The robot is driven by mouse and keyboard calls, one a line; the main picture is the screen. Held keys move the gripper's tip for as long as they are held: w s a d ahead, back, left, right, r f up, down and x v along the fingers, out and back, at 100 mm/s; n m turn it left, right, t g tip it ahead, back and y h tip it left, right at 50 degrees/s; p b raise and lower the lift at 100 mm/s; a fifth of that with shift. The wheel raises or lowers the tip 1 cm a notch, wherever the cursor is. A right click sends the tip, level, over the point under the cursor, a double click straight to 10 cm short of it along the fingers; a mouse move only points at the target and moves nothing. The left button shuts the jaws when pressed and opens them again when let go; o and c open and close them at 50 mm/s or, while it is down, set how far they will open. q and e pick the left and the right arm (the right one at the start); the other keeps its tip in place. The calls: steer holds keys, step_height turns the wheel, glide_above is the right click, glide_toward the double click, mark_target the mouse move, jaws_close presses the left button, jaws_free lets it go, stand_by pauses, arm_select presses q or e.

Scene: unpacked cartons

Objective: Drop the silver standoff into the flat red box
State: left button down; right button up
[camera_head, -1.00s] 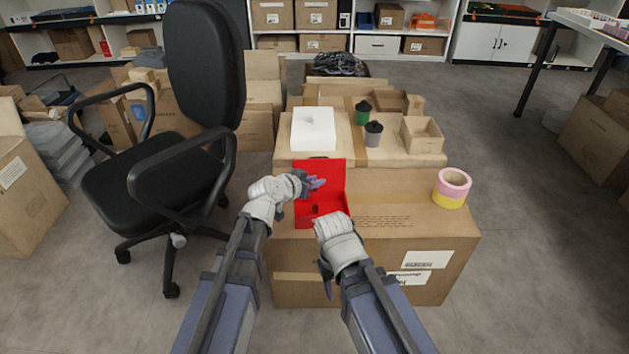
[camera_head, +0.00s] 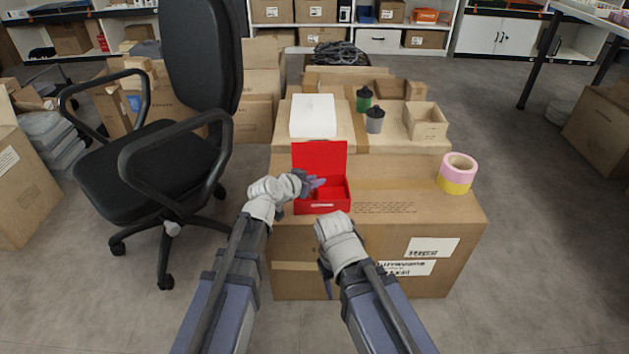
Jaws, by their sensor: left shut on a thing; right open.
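The flat red box (camera_head: 321,208) stands with its lid raised at the back, on the large front carton (camera_head: 410,222). My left gripper (camera_head: 318,184) is at the box's left side, with its purple-grey fingertips over the open inside. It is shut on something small. The silver standoff is not clearly visible; it appears to be what these fingers hold, mostly hidden by them. My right gripper (camera_head: 326,282) is open, lower in the picture, in front of the carton's near face and clear of the box.
A pink and yellow tape roll (camera_head: 456,181) stands at the carton's right end. Behind are a white box (camera_head: 313,117), a grey canister (camera_head: 375,121), a green canister (camera_head: 364,101) and a small open carton (camera_head: 425,122). A black chair (camera_head: 170,160) is close on the left.

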arm_select(q)
steer(key=c, duration=0.7)
jaws_free()
steer(key=shift+r, duration=0.1)
steer(key=p+v, duration=0.3)
steer(key=v, duration=0.4)
steer(key=shift+s+a+r+p, duration=0.1)
steer(key=shift+s+a+p, duration=0.1)
steer(key=shift+s+p, duration=0.15)
